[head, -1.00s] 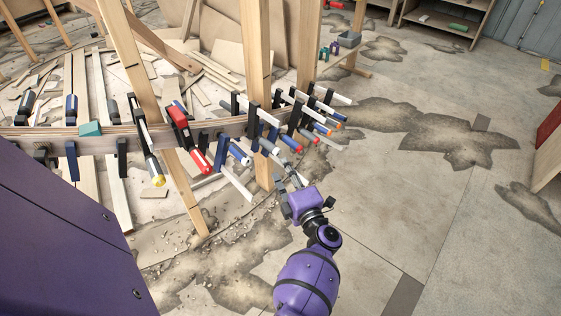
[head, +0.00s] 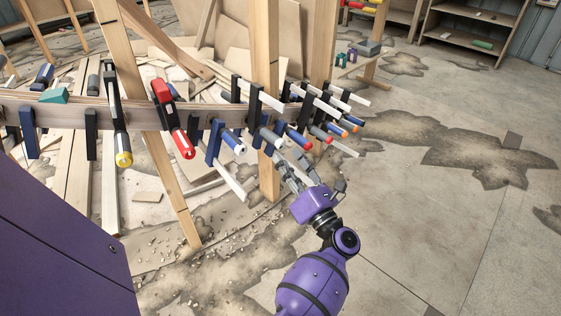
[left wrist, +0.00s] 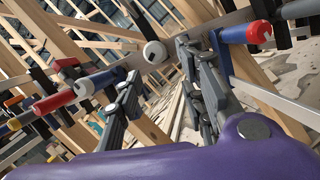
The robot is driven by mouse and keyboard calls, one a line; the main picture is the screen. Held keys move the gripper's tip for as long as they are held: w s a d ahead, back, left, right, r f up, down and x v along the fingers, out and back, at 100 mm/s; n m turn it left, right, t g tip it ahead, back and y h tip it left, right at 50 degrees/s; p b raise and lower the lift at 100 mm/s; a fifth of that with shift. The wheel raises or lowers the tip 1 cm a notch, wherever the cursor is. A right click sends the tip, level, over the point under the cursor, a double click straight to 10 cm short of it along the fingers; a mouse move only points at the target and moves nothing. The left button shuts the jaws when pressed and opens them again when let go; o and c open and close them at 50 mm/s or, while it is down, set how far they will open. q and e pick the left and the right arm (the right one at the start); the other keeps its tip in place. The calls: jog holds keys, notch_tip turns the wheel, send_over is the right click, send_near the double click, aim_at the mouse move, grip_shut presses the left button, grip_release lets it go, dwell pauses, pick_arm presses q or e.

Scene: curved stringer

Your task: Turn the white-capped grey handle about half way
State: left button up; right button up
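The grey handle with a white cap (head: 269,136) is on a clamp on the curved wooden beam. In the left wrist view its round white cap (left wrist: 155,52) faces me, with the grey body behind it. My left gripper (head: 289,166) is just in front of the handle's end in the head view. In the left wrist view the gripper (left wrist: 160,72) is open, with one finger on each side of the cap and a visible gap between. I cannot tell if either finger touches it. My right gripper is not in view.
Clamps crowd the curved beam (head: 62,114). A blue handle with white cap (head: 231,141) and a blue handle with red cap (head: 299,141) flank the grey one. A wooden post (head: 264,50) stands behind. The floor at right is open.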

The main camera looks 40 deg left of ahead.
aim_at(271, 139)
pick_arm(q)
jog(key=a+r+n+g+b, duration=0.1)
jog(key=a+n+b, duration=0.1)
jog(key=w+a+n+g+y+b, duration=0.1)
jog(key=a+n+b, duration=0.1)
jog(key=n, duration=0.1)
jog(key=w+a+r+n+g+b, duration=0.1)
jog(key=a+n+b, duration=0.1)
jog(key=n+b, duration=0.1)
jog(key=shift+w+a+r+y, duration=0.2)
jog(key=shift+a+r+y, duration=0.1)
jog(key=shift+a+y, duration=0.1)
jog(key=shift+w+a+r, duration=0.1)
jog(key=shift+a+r, duration=0.15)
jog(key=shift+a, duration=0.2)
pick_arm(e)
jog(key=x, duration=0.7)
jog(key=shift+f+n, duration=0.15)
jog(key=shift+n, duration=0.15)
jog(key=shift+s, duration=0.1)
pick_arm(q)
jog(key=shift+f, duration=0.1)
grip_shut()
